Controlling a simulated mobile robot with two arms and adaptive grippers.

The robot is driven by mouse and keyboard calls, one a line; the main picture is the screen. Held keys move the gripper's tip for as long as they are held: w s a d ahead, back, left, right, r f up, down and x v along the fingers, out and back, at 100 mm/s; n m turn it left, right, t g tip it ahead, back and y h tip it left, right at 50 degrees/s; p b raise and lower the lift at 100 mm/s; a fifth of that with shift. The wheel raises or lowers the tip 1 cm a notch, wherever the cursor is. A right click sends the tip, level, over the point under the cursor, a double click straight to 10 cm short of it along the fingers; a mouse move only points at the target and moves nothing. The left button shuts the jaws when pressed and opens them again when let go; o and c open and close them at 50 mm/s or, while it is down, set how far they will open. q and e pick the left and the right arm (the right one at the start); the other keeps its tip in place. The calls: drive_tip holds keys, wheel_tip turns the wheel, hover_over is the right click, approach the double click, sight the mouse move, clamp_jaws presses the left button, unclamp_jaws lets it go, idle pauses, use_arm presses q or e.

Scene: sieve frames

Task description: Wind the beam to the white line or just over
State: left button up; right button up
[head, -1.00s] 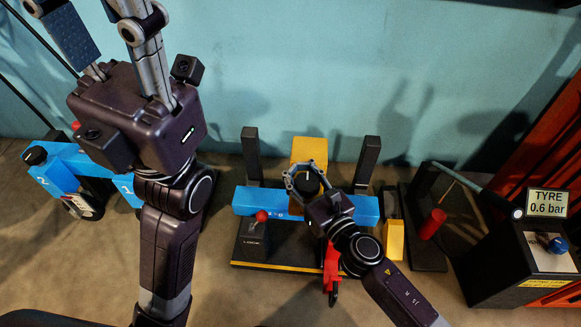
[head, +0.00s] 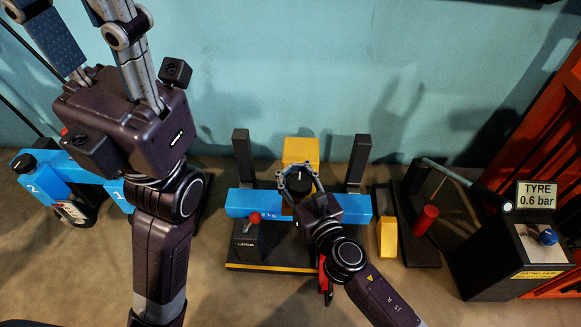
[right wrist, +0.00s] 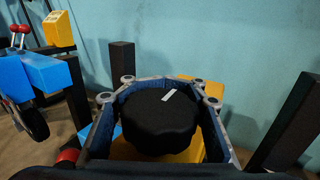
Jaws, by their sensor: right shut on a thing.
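The blue beam (head: 352,207) lies level across the middle stand, between two dark posts (head: 358,162) (head: 243,157). A black round knob (head: 299,184) sits on the yellow block (head: 300,150) at the beam's middle. My right gripper (head: 299,174) is shut on the knob, its fingers around both sides. The right wrist view shows the knob (right wrist: 152,122) between the blue-lined fingers, its short white mark pointing up and slightly right. I cannot make out a white line for the beam. My left gripper (head: 62,12) is raised at upper left, its fingers apart and empty, tips partly cut off.
A red-knobbed lever (head: 254,218) labelled LOCK stands at the beam's front left. A red cylinder (head: 426,219) and a tyre gauge box (head: 508,255) stand to the right. Another blue beam with a wheel (head: 78,211) is at left. The front floor is mostly clear.

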sight(305, 194)
drive_tip(key=shift+o, duration=0.2)
drive_tip(key=shift+w+d+f, duration=0.1)
drive_tip(key=shift+w+d, duration=0.05)
drive_tip(key=o, duration=1.3)
drive_tip(key=v, duration=1.2)
